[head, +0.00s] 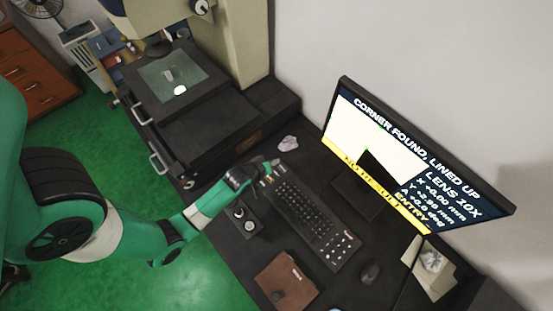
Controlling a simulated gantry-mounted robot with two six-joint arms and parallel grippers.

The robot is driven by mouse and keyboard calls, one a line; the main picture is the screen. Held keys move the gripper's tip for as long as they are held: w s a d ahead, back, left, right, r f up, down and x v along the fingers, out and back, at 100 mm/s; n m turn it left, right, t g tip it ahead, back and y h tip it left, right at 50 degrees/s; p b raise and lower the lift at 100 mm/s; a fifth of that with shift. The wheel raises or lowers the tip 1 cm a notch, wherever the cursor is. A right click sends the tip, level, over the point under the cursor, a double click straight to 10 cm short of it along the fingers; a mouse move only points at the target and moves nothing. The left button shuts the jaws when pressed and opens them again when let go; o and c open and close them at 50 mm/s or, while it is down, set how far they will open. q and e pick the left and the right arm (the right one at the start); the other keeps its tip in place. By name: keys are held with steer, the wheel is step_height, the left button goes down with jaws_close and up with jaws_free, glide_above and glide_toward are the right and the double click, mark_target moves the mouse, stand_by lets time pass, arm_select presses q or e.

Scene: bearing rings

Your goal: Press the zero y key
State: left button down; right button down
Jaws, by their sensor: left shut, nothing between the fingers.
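The monitor (400,150) reads "CORNER FOUND, LINED UP", lens 10X, X +0.00 mm and Y about +2.98 mm. My right gripper is not in view.
A measuring microscope with a glass stage (168,76) stands at the far left. A small control box with knobs (243,217) sits beside the keyboard.

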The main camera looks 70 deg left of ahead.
arm_select(q)
steer(key=shift+w+f, duration=0.1)
steer(key=b, duration=0.8)
glide_above(275, 176)
step_height(275, 176, down, 8)
steer(key=shift+r, duration=0.1)
steer(key=shift+f, duration=0.45)
steer(key=shift+b, duration=0.3)
stand_by(1.0)
steer(key=shift+f, duration=0.4)
steer(key=shift+f+b, duration=0.35)
steer(key=shift+b, duration=0.1)
stand_by(0.3)
steer(key=shift+r, duration=0.15)
steer(key=shift+r+p, duration=0.6)
steer(key=shift+p, duration=0.2)
